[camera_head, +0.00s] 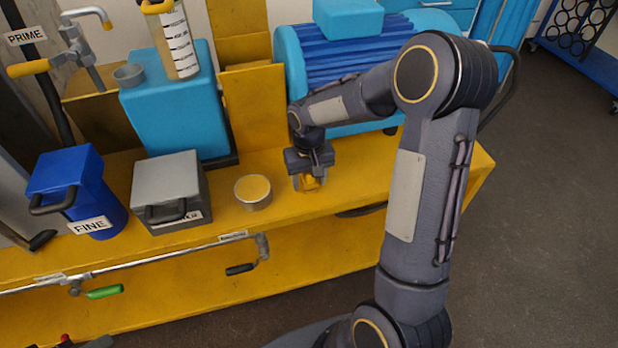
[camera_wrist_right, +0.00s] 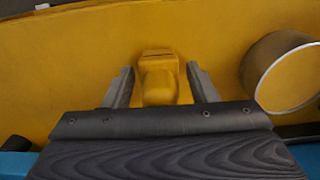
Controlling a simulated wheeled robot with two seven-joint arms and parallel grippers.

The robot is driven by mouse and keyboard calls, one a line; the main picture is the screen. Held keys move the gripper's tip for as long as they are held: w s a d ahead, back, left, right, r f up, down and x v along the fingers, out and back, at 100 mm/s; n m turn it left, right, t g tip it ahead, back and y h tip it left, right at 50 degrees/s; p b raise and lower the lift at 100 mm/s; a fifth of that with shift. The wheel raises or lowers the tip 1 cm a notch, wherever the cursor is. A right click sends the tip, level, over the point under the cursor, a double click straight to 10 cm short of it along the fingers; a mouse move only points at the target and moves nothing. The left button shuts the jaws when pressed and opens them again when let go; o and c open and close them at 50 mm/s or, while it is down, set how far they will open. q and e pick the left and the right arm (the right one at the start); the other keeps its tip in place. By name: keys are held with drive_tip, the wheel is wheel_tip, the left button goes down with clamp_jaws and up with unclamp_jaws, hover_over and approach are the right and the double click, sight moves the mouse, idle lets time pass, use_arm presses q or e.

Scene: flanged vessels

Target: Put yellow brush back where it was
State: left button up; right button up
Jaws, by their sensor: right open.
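The yellow brush (camera_head: 311,184) sits on the yellow bench top, below my right gripper (camera_head: 308,180). In the right wrist view the brush (camera_wrist_right: 158,78) is a small yellow block with a dark slot near its far end. The fingers of my right gripper (camera_wrist_right: 160,74) are open, one on each side of the brush, with a visible gap on both sides. The gripper's body hides the near end of the brush. My left gripper is not in view.
A grey box (camera_head: 170,190) and a blue FINE container (camera_head: 75,185) stand farther left. A blue motor housing (camera_head: 330,50) is behind. The bench right of the brush is clear.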

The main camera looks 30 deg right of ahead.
wheel_tip(320, 180, up, 11)
drive_tip(key=shift+r+p, duration=0.15)
drive_tip(key=shift+p, duration=1)
drive_tip(key=shift+r, duration=0.4)
drive_tip(key=shift+s+r, duration=0.2)
drive_tip(key=shift+r, duration=0.1)
drive_tip(key=s+a+r+t+y, duration=0.2)
drive_tip(key=s+a, duration=0.1)
drive_tip(key=s, duration=0.8)
drive_tip(key=s+a+r+n+t+y, duration=0.1)
drive_tip(key=s+a+t, duration=0.2)
drive_tip(key=s, duration=0.7)
drive_tip(key=shift+s+a+r+t+y, duration=0.3)
drive_tip(key=shift+s+a+r+y, duration=0.1)
drive_tip(key=shift+a, duration=0.25)
wheel_tip(320, 180, up, 13)
drive_tip(key=p, duration=1.3)
